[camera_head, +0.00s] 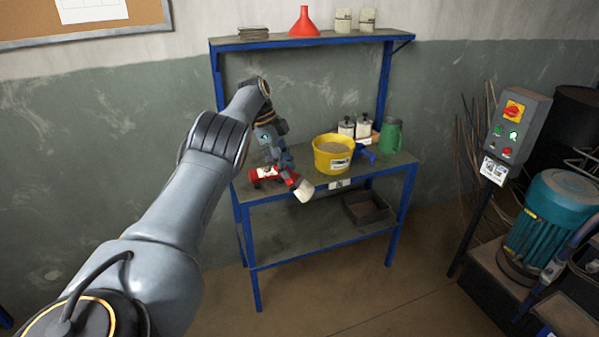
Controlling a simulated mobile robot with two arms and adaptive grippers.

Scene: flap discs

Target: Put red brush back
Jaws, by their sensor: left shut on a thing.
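The red brush (304,191) is in my left gripper (287,172), which is shut on it. Its pale bristles point down and to the right, in front of the bench's front edge. Most of its handle is hidden by the gripper. A red object (265,174) lies behind and left of the gripper; it is too small to tell what it is. My right gripper is not in view.
A blue-framed bench (265,193) holds a yellow bucket (333,163), a green jug (390,136), a blue object (366,153) and small containers. A top shelf (330,37) holds a red funnel (304,25). A control box (517,118) stands at right.

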